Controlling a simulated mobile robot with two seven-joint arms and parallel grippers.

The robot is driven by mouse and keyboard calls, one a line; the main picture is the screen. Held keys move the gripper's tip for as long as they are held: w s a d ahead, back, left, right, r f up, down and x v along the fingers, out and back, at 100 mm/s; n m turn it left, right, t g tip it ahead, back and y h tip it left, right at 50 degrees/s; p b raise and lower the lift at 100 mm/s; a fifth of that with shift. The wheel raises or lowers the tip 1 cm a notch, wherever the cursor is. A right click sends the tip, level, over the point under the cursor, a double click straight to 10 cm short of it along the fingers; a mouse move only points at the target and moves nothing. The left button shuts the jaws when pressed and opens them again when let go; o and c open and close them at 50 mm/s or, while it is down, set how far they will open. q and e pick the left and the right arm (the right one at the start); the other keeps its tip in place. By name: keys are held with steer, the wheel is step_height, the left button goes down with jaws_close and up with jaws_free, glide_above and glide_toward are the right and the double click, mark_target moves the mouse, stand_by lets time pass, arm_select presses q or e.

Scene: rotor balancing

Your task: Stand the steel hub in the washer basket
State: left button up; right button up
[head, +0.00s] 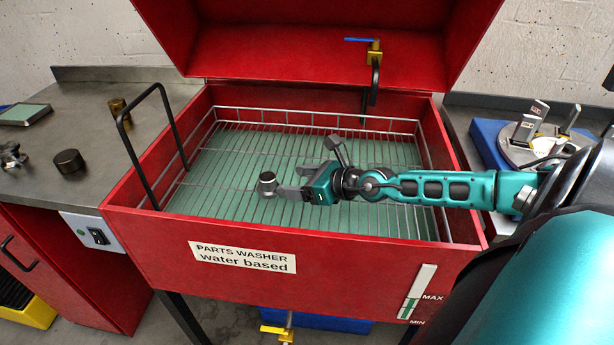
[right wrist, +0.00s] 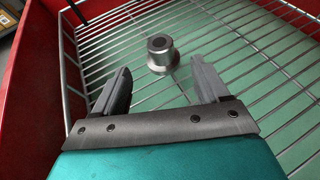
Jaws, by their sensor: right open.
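The steel hub (head: 267,184) stands upright on the wire floor of the washer basket (head: 330,118), inside the red parts washer. In the right wrist view the hub (right wrist: 160,53) shows its wide flange down and its narrow bored end up. My right gripper (head: 283,182) is inside the basket, just to the right of the hub. Its fingers are open and empty, apart from the hub, which lies just beyond the fingertips (right wrist: 158,82). My left gripper is not in view.
The washer lid (head: 320,50) is raised. A black handle (head: 128,125) rises at the washer's left side. A dark cylinder (head: 69,161) and a brass part (head: 119,110) stand on the left bench. Around the hub, the basket floor is clear.

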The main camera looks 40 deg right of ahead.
steer(key=shift+v, duration=1.35)
steer(key=shift+w, duration=0.1)
